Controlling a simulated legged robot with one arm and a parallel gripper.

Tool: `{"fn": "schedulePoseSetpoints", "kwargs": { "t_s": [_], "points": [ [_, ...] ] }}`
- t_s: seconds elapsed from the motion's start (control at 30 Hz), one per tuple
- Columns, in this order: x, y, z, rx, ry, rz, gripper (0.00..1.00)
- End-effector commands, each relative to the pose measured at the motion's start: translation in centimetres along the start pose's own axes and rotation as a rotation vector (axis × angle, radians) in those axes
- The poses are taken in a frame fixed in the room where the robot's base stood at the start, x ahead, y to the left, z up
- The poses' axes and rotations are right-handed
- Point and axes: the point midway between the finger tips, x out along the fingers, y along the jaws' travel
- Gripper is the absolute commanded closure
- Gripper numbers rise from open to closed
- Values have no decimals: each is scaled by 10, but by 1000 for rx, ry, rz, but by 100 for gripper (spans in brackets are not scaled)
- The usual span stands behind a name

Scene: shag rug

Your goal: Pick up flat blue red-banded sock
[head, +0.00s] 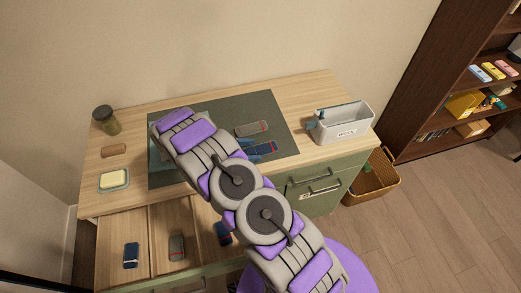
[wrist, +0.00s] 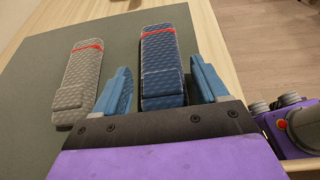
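The flat blue sock (wrist: 160,60) with a red band lies on the dark mat, its length pointing away from my gripper in the wrist view. In the head view the same blue sock (head: 263,148) shows on the mat, partly behind my arm. My gripper (wrist: 161,66) is open, with one blue finger on each side of the sock's near end. Gaps show between the sock and both fingers. The gripper is mostly hidden behind my arm in the head view. A grey sock (wrist: 80,75) with a red band lies to the left, outside the fingers.
The open drawer holds a dark blue item (head: 131,255), a grey item (head: 177,247) and another blue item (head: 223,233). A grey bin (head: 345,128) stands on the desk's right. A jar (head: 107,120) and a soap dish (head: 114,180) stand left. A basket (head: 385,190) sits on the floor.

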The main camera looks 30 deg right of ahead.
Motion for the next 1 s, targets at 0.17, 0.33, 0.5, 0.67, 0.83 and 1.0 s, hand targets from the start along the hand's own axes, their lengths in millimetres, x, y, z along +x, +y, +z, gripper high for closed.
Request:
{"fn": "schedulePoseSetpoints", "kwargs": {
  "t_s": [0.17, 0.33, 0.5, 0.67, 0.83, 1.0],
  "points": [
    [0, 0, 0, 0, 0, 0, 45],
    [0, 0, 0, 0, 0, 0, 61],
    [1, 0, 0, -1, 1, -1, 72],
    [1, 0, 0, -1, 0, -1, 72],
    [-2, 0, 6, 0, 1, -1, 72],
    [-9, 0, 24, 0, 0, 0, 72]
  ]
}}
